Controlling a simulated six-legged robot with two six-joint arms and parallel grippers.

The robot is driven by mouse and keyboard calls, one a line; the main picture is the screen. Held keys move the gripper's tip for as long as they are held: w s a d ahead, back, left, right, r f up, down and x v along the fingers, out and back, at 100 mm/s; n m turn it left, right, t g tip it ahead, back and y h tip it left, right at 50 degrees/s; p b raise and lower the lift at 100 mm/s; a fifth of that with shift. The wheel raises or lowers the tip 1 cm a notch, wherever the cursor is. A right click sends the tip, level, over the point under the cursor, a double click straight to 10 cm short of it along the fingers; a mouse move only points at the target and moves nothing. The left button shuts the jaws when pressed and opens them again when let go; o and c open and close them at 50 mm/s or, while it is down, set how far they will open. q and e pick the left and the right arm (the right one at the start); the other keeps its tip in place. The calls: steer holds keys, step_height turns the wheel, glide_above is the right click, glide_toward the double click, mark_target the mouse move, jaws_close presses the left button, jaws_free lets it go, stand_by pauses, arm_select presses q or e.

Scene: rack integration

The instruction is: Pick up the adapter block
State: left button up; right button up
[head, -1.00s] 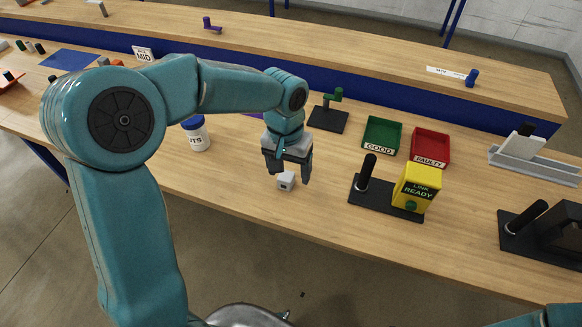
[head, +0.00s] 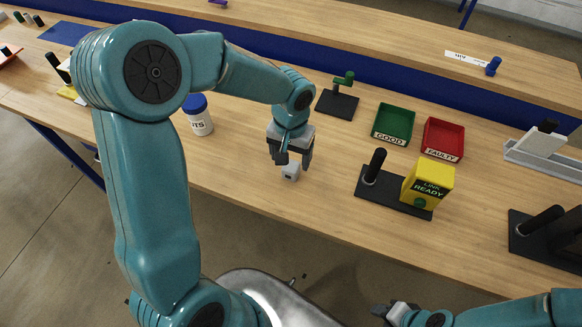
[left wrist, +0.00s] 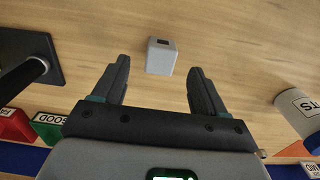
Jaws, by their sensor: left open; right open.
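The adapter block appears to be the small light-grey block (head: 291,172) with a dark opening, resting on the wooden bench. It also shows in the left wrist view (left wrist: 161,57). My left gripper (head: 294,162) is open just above and behind the block. In the left wrist view its two fingers (left wrist: 159,70) point toward the block, which lies in line with the gap, about at the fingertips, with no visible contact. My right gripper (head: 384,311) is open and empty at the bottom of the head view, off the bench's front edge.
A black stand with a handle and yellow LINK READY box (head: 429,184) stands right of the block. Green GOOD (head: 378,139) and red FAULTY (head: 432,153) trays lie behind it. A white jar with blue lid (head: 199,118) stands left. Bench around the block is clear.

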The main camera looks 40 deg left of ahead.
mark_target(291, 167)
arm_select(q)
step_height(291, 167, down, 5)
steer(key=shift+a+f+p, duration=0.1)
steer(key=shift+p, duration=0.35)
steer(key=shift+w+f, duration=0.2)
steer(key=shift+f, duration=0.3)
steer(key=shift+s+r, duration=0.1)
steer(key=shift+c, duration=0.6)
steer(key=c, duration=0.9)
